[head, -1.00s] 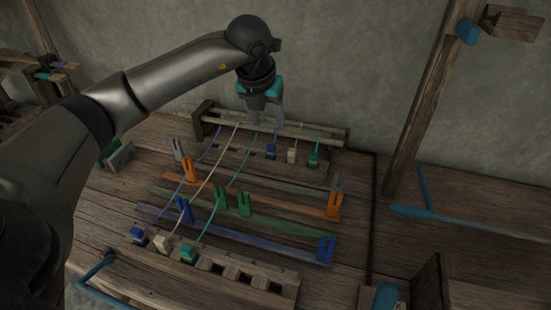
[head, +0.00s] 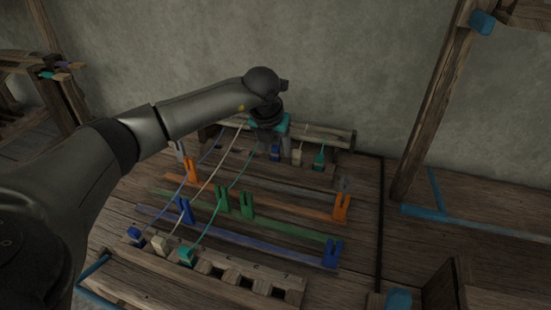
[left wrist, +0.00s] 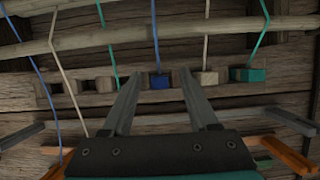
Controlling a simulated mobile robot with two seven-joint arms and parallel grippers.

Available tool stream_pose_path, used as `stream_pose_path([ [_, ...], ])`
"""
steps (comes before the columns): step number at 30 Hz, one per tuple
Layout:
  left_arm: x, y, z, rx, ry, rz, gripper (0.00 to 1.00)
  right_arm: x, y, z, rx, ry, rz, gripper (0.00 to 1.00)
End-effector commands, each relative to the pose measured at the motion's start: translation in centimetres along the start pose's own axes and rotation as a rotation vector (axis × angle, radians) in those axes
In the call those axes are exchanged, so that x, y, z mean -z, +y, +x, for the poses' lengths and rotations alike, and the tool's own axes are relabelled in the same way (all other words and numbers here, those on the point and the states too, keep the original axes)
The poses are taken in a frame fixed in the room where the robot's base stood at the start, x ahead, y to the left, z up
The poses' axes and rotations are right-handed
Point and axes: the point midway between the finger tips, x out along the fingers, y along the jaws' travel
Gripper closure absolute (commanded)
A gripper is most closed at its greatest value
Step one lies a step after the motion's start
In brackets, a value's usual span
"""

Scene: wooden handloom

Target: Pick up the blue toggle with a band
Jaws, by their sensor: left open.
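A blue toggle (head: 275,154) sits at the back rack, left of a cream toggle (head: 297,157) and a teal toggle (head: 319,159). In the left wrist view the blue toggle (left wrist: 159,82) has a blue band running up from it. My left gripper (head: 272,149) is over this blue toggle, open and empty. In the left wrist view its two fingers (left wrist: 160,76) point towards the toggle, one to each side in the picture; I cannot tell whether they touch it. Another blue toggle (head: 134,234) sits at the front rack with a blue cord. My right gripper is not in view.
The front rack (head: 215,280) has several slots. Between the racks stand orange, green and blue forked posts, such as the green one (head: 247,205). Round wooden bars (left wrist: 60,43) cross above the back rack. Cords stretch from front to back on the left.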

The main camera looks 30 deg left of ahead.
Motion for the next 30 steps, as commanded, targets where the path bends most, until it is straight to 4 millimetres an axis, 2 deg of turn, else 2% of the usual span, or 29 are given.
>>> stream_pose_path([
  [10,-0.01,0.01,0.49,0.000,0.000,0.000,0.40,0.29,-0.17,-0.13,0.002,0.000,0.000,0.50],
  [26,-0.02,0.01,0.47,0.000,0.000,0.000,0.98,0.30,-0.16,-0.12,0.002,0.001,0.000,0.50],
  [30,-0.02,0.01,0.46,0.000,0.000,0.000,1.00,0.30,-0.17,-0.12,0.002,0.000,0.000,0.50],
])
